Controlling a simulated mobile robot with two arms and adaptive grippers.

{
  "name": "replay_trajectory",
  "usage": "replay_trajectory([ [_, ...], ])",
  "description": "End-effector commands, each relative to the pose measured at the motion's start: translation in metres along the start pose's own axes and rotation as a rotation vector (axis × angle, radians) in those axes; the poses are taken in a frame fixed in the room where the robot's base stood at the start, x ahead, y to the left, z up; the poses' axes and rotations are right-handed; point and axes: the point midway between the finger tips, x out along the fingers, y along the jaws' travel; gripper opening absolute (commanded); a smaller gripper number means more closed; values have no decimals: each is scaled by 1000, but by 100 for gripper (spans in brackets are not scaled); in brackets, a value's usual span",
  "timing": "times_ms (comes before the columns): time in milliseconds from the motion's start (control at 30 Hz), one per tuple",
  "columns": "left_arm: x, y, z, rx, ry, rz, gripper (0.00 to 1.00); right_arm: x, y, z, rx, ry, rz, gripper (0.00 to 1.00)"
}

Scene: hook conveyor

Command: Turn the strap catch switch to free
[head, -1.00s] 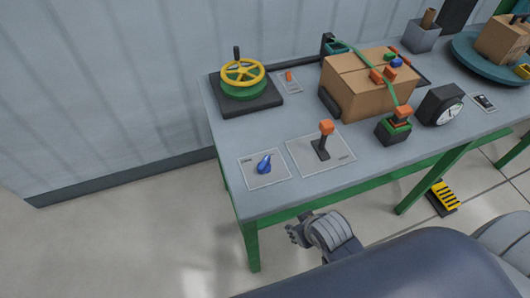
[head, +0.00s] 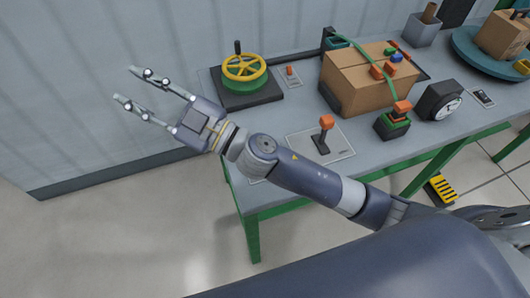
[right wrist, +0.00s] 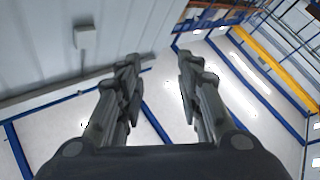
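My right gripper (head: 133,86) is open and empty, held in the air left of the table in front of the wall. Its two spread fingers also show in the right wrist view (right wrist: 158,75), with nothing between them. The plate with the blue turning knob, at the table's near left corner, is now covered by my right arm. A small plate with an orange toggle (head: 290,74) sits right of the yellow handwheel (head: 244,67). I cannot tell which of these is the strap catch switch. A green strap (head: 376,61) runs over a cardboard box (head: 352,85). My left gripper is not in view.
An orange-topped lever (head: 324,132) stands upright on a plate, close behind my right forearm. A black-green block with an orange top (head: 394,121) and a round gauge (head: 443,103) stand right of it. A turntable (head: 474,57) is farther right. The floor left of the table is clear.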

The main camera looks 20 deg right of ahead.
Motion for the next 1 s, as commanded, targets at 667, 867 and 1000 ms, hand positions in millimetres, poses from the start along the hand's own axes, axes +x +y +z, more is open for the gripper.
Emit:
replay_trajectory([
  [667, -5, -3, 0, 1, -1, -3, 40, -197, -2, 185, -616, -755, -1629, 33],
  [867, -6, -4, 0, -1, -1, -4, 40, -233, 65, 199, -655, -1053, -1672, 33],
  [1000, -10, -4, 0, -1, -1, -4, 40, -240, 70, 207, -656, -1091, -1677, 33],
])
